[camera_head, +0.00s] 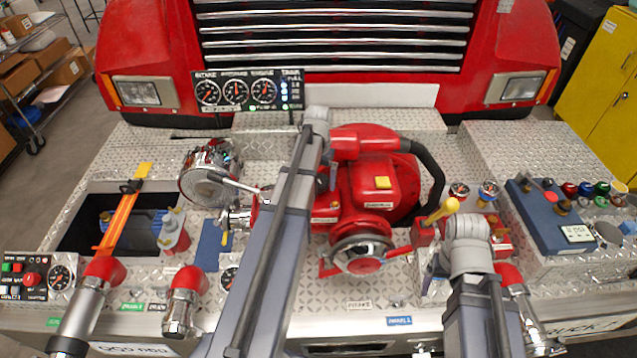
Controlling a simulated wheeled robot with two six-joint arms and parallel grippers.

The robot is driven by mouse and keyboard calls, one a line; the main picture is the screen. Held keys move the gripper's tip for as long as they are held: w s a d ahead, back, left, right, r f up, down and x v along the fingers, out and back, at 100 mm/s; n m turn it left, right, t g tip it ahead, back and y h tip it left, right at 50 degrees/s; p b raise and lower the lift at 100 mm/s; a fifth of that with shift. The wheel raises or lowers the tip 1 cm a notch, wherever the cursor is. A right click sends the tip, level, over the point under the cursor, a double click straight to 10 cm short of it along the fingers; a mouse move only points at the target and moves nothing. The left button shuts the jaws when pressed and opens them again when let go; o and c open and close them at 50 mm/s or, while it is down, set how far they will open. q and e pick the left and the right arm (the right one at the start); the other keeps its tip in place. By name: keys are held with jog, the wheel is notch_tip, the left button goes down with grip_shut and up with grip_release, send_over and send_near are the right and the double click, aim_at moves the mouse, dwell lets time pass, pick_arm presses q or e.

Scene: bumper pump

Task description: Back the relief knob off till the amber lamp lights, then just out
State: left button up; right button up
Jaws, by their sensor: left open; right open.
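I cannot surely tell which part is the relief knob. A red knob (32,278) sits on the small black control panel at the far left, beside a round gauge (61,277). No lit amber lamp can be made out. My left gripper (326,180) is at the end of the arm reaching up the middle, over the left side of the red pump (375,185); its fingers are mostly hidden. My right gripper (465,232) is over the red valve block right of the pump, near a yellow handle (443,211); its fingertips are hidden. Neither visibly holds anything.
A gauge panel (248,91) with lit blue and green lamps stands behind the pump. A blue box (549,215) and several coloured caps stand right. Red-capped pipes (184,300) rise at the front.

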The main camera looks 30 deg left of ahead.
aim_at(318, 180)
pick_arm(q)
jog(key=shift+r, duration=0.1)
jog(key=shift+c, duration=0.2)
jog(key=c, duration=1.1)
jog(key=shift+n, duration=1.8)
jog(key=o, duration=1.1)
jog(key=shift+o, duration=0.2)
notch_tip(318, 180, up, 8)
jog(key=p, duration=0.8)
